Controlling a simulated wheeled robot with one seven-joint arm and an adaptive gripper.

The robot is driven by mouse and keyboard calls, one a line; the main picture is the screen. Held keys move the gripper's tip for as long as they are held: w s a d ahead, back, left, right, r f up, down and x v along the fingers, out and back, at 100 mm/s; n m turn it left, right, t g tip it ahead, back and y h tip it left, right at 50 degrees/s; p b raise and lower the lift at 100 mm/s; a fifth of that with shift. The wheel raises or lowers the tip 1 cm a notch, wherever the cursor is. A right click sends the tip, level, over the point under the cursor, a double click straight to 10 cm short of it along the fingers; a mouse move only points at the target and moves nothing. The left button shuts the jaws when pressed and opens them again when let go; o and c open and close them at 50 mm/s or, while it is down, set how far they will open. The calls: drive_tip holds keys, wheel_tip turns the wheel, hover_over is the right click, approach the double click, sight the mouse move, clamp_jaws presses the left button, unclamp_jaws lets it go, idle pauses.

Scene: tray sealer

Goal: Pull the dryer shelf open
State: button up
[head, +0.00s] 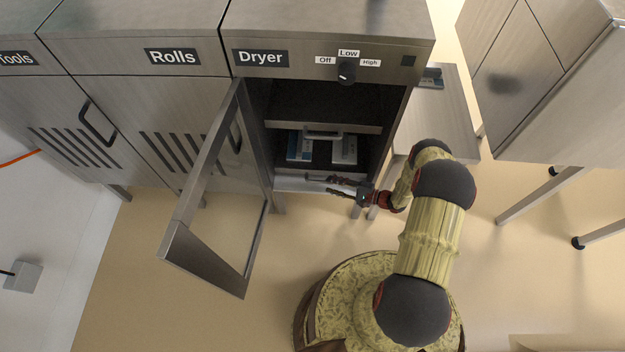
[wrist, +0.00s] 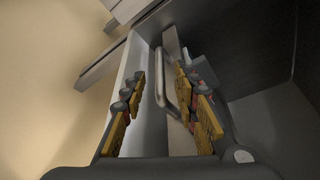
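The dryer (head: 262,58) has its glass door (head: 215,190) swung open to the left. Inside is a metal shelf (head: 365,128) with a pale bar handle (head: 323,135) on its front. My gripper (head: 338,186) is in front of the dryer opening, below the handle in the head view, its fingers pointing left. In the wrist view the two fingers (wrist: 166,92) are spread apart and hold nothing. The handle (wrist: 168,85) shows in the gap between them, nearer the right finger. I cannot tell whether a finger touches it.
Blue-and-white packets (head: 300,147) show inside the dryer. A dial (head: 346,72) is on its front panel. The Rolls cabinet (head: 170,110) stands to the left, a low table (head: 440,110) to the right. The open door takes up room left of my gripper. Floor in front is clear.

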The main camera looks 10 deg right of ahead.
sight(318, 181)
drive_tip(key=b+x, duration=0.1)
drive_tip(key=x, duration=0.6)
drive_tip(key=shift+a+b, duration=0.1)
drive_tip(key=shift+b, duration=0.2)
drive_tip(key=shift+c, duration=0.4)
clamp_jaws()
